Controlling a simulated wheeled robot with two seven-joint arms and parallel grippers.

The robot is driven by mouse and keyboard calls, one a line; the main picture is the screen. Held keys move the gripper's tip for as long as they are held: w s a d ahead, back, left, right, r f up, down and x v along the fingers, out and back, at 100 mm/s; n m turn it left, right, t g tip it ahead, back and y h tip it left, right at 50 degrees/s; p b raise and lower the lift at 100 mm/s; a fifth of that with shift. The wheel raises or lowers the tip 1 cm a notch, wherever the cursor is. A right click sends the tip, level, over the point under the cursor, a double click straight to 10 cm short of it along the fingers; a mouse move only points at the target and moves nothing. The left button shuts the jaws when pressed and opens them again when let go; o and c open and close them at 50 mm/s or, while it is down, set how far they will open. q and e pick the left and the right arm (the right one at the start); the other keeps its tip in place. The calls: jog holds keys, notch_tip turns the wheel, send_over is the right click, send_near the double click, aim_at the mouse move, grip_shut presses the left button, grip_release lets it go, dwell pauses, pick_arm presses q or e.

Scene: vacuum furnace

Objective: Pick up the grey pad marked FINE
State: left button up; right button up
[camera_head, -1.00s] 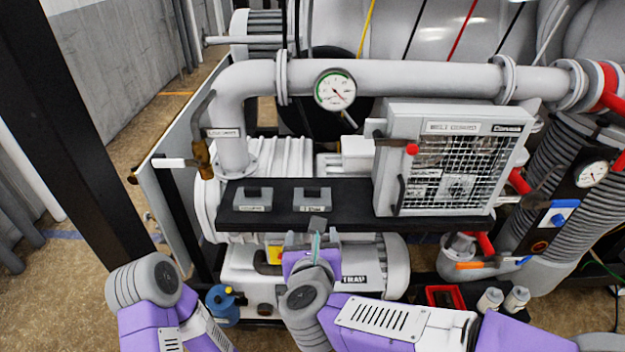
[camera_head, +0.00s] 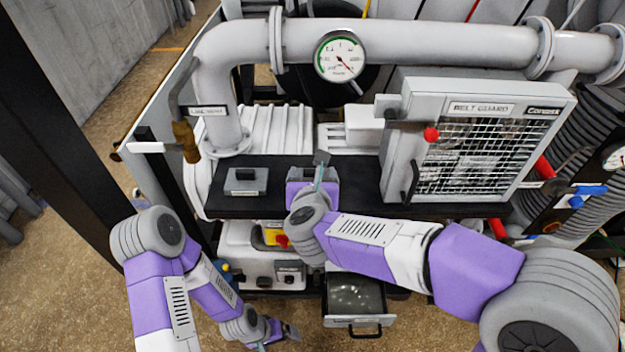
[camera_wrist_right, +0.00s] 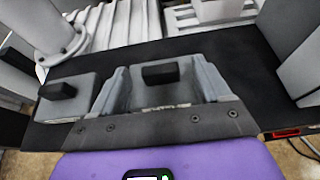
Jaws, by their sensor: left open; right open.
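Two grey pads with black grips lie on a black shelf (camera_head: 370,200). One grey pad (camera_head: 246,181) is in plain view at the shelf's left end. The other grey pad (camera_wrist_right: 163,92) is hidden behind my right gripper (camera_head: 320,168) in the head view. In the right wrist view, that pad's black grip lies between the two open fingers of the right gripper (camera_wrist_right: 163,72), and the left pad (camera_wrist_right: 68,97) is outside them. The pads' labels are too small to read. My left gripper (camera_head: 285,332) is low, below the shelf, away from the pads.
A belt guard box (camera_head: 475,140) stands on the right of the shelf. A pipe with a gauge (camera_head: 340,56) runs behind and above. A brass-handled valve (camera_head: 187,140) is at the left. An open drawer (camera_head: 352,322) juts out below the shelf.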

jog(key=shift+c, duration=0.2)
jog(key=c, duration=1.2)
jog(key=shift+w, duration=0.1)
jog(key=shift+r, duration=0.1)
